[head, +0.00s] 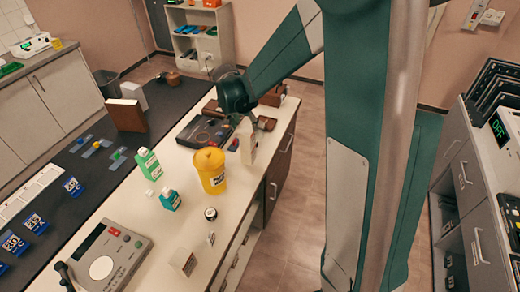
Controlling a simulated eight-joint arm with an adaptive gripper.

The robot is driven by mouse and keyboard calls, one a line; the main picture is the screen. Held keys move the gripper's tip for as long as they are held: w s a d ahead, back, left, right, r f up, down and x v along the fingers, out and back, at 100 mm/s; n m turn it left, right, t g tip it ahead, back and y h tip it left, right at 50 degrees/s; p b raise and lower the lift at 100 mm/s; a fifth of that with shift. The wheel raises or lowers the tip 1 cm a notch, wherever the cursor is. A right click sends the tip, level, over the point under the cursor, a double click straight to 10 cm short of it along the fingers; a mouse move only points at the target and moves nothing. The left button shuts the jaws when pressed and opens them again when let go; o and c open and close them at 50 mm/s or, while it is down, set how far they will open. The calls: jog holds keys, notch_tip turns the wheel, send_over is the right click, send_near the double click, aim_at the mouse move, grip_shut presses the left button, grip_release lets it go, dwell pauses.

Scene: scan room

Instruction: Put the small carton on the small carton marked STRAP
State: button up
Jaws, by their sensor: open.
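A small pale carton (184,262) with a printed label stands near the front edge of the white counter. A taller pale carton (249,142) with a dark mark stands at the counter's right side, just below my gripper. The print on both is too small to read, so I cannot tell which one is marked STRAP. My gripper (240,118) is open at the end of the green arm, over the far part of the counter by the taller carton. Its fingertips are small and partly hidden, and I cannot tell whether they touch that carton.
A yellow tub (210,172), a green bottle (149,163), a teal bottle (170,200) and a small round jar (210,214) stand mid-counter. A grey device (112,256) is at front left. A dark tray (203,132) lies near the gripper. Bare counter lies around the labelled carton.

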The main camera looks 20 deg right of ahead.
jog(key=s+a+r+n+t+y, duration=0.1)
jog(key=s+r+n, duration=0.1)
jog(key=s+r, duration=0.45)
jog(key=s+a+r+n+t, duration=0.15)
jog(key=s+r, duration=0.25)
jog(key=s, duration=0.6)
jog(key=s+a+r+n+y, duration=0.1)
jog(key=s+a+r+n, duration=0.15)
jog(key=s+r, duration=0.4)
jog(key=s+a+f+n+t+y, duration=0.1)
jog(key=s+n, duration=0.1)
jog(key=s, duration=1)
jog(key=shift+s+f+n, duration=0.15)
jog(key=shift+f+n, duration=0.2)
jog(key=shift+n, duration=0.05)
